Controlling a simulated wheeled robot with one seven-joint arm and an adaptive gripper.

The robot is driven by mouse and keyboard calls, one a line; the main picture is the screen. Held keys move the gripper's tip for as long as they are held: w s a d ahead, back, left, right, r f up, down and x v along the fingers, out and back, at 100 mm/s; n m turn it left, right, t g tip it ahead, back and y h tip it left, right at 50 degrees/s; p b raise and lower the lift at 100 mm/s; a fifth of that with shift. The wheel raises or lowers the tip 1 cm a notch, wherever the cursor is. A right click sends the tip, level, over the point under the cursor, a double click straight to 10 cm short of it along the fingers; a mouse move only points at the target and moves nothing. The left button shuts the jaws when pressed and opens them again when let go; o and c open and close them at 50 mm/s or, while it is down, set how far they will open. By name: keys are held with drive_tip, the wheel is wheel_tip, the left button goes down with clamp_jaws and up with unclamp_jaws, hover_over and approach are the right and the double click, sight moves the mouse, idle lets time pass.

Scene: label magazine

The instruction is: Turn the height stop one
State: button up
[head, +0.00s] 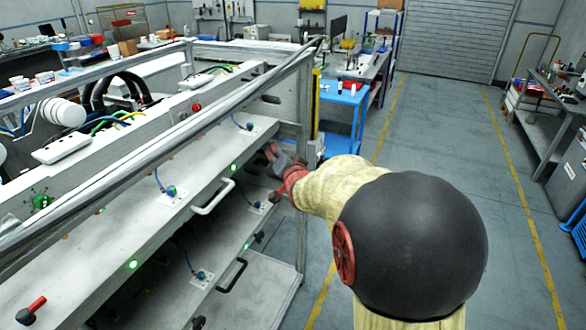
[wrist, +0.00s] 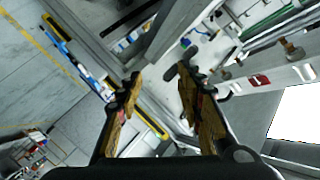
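My gripper (head: 278,160) is at the right end of the long grey machine (head: 130,220), beside its corner post. In the wrist view my gripper (wrist: 160,85) has its two worn yellow-brown fingers spread apart, with nothing seen held between them. A dark rounded knob (wrist: 183,65) shows just beyond the right fingertip; I cannot tell whether they touch. Brass-coloured knobs (wrist: 293,50) stand on a pale rail farther right. Which of these is height stop one I cannot tell. In the head view my arm and gripper hide part of the machine's right end.
A white handle (head: 213,197) and a black handle (head: 232,276) stick out from the machine's front. A red-tipped lever (head: 30,311) is at lower left. A blue workbench (head: 343,95) stands behind the machine. The floor (head: 450,130) to the right is clear.

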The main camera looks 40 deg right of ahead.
drive_tip(key=shift+s+d+f+m+g, duration=0.25)
drive_tip(key=shift+s+d+f+g, duration=0.15)
drive_tip(key=shift+f, duration=0.35)
drive_tip(key=shift+s+d+f+m+g, duration=0.3)
drive_tip(key=shift+s+f+g, duration=0.15)
drive_tip(key=shift+f, duration=0.3)
drive_tip(key=shift+s+d+f+m+g, duration=0.3)
drive_tip(key=shift+s+f, duration=0.2)
drive_tip(key=shift+f, duration=0.25)
